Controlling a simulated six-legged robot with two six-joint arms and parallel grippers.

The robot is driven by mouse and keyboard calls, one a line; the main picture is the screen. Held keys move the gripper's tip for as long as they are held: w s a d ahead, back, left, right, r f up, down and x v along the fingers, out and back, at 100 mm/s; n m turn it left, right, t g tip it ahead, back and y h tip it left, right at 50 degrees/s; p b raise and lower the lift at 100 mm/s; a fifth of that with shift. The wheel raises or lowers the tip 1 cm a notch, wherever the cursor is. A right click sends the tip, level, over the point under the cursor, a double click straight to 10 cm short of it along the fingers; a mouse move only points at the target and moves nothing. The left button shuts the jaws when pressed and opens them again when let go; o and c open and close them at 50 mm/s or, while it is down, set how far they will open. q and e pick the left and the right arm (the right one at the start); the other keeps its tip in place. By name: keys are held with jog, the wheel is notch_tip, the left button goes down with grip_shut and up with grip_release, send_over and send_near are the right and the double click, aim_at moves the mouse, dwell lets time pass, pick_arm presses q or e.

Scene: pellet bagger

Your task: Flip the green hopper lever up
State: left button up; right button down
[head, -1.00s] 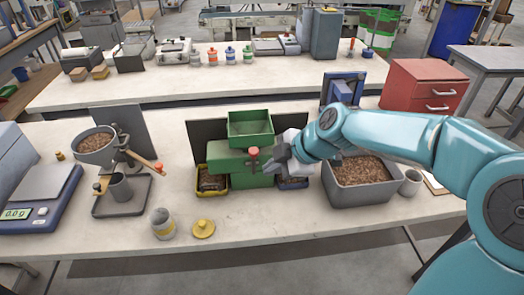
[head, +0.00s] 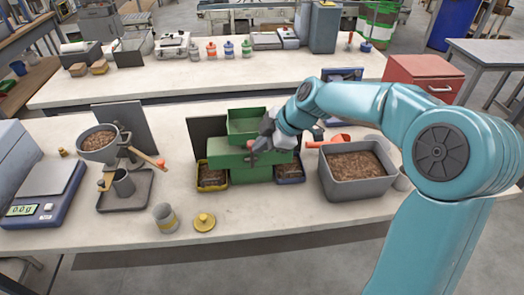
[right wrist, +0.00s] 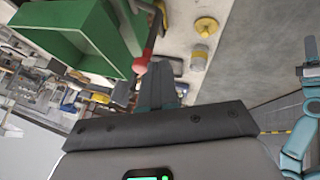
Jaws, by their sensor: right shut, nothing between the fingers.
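The green hopper (head: 246,120) sits on a green body in the middle of the near bench. Its lever ends in a red knob (head: 250,144), at the front of the body in the head view. The right wrist view shows the green hopper box (right wrist: 75,35) at upper left and the dark lever rod with its red knob (right wrist: 141,63). My right gripper (head: 260,145) is shut and empty, close beside the knob on its right. Its fingers (right wrist: 160,78) show just below the knob; whether they touch is unclear. The lever's pivot is partly hidden. My left gripper is not in view.
A yellow tray (head: 212,187) and a blue tray (head: 290,181) flank the green body. A grey cup (head: 165,218) and yellow lid (head: 204,222) lie in front.

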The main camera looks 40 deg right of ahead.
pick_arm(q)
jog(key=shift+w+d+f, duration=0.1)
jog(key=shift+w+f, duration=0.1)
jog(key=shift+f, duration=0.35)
pick_arm(e)
jog(key=shift+w+d+r, duration=0.2)
jog(key=shift+w+d, duration=0.05)
jog(key=shift+w, duration=0.1)
jog(key=shift+r, duration=0.15)
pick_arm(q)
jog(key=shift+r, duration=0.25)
pick_arm(e)
jog(key=shift+r, duration=0.65)
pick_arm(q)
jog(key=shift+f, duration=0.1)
pick_arm(e)
jog(key=shift+a, duration=0.1)
